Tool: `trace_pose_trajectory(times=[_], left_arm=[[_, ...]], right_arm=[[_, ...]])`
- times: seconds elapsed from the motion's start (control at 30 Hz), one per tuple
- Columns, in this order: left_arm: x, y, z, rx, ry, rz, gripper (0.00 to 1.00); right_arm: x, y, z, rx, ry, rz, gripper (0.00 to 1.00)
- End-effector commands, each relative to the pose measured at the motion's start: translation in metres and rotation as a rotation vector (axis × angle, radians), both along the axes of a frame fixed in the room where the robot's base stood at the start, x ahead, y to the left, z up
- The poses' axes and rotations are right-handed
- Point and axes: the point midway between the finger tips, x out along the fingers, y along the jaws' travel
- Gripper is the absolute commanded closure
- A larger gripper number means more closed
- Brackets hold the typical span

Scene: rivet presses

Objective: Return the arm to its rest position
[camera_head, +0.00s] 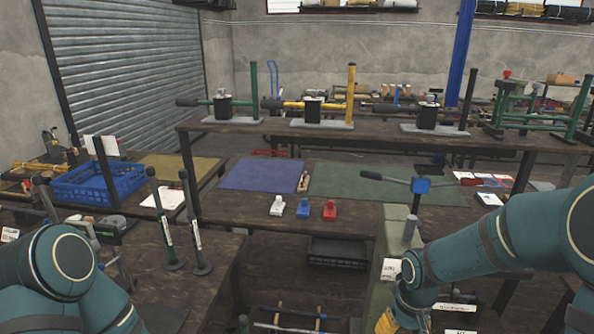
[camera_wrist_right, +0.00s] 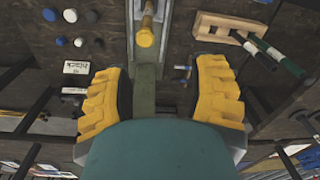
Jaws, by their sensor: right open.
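My right arm (camera_head: 480,245) reaches in from the right in the head view. Its gripper (camera_head: 398,318) points down at the bottom edge, beside a green press column, and is partly cut off. In the right wrist view the two yellow-padded fingers (camera_wrist_right: 160,95) are spread wide with nothing held between them. The green press bar (camera_wrist_right: 144,92) with a yellow-topped rod (camera_wrist_right: 145,38) shows in the gap; I cannot tell how far below the fingers it is. My left arm (camera_head: 60,275) shows at the lower left, with its gripper out of frame.
White, blue and red blocks (camera_head: 330,209) sit on the bench. A blue crate (camera_head: 98,183) is farther left. Blue mat (camera_head: 260,174) is clear.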

Motion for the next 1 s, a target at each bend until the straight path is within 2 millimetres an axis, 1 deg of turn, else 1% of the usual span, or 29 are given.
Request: trace_pose_trajectory(times=[0.03, 0.13, 0.2, 0.3, 0.4, 0.5, 0.63, 1.0], left_arm=[[0.001, 0.000, 0.000, 0.000, -0.002, 0.001, 0.53], [0.001, 0.000, 0.000, 0.000, -0.002, 0.001, 0.53], [0.001, 0.000, 0.000, 0.000, -0.002, 0.002, 0.53], [0.001, 0.000, 0.000, 0.000, -0.002, 0.002, 0.53], [0.001, 0.000, 0.000, 0.000, -0.002, 0.002, 0.53], [0.001, 0.000, 0.000, 0.000, -0.002, 0.002, 0.53], [0.001, 0.000, 0.000, 0.000, -0.002, 0.002, 0.53], [0.001, 0.000, 0.000, 0.000, -0.002, 0.002, 0.53]], right_arm=[[-0.005, 0.015, -0.024, 0.029, 0.006, 0.006, 0.42], [-0.015, 0.050, -0.071, 0.103, -0.015, -0.003, 0.42], [-0.028, 0.075, -0.102, 0.157, -0.029, -0.022, 0.42], [-0.049, 0.106, -0.138, 0.222, -0.049, -0.065, 0.42], [-0.070, 0.130, -0.162, 0.272, -0.066, -0.113, 0.42], [-0.085, 0.145, -0.175, 0.300, -0.082, -0.153, 0.42], [-0.095, 0.154, -0.182, 0.316, -0.095, -0.184, 0.42], [-0.096, 0.155, -0.183, 0.319, -0.101, -0.190, 0.42]])
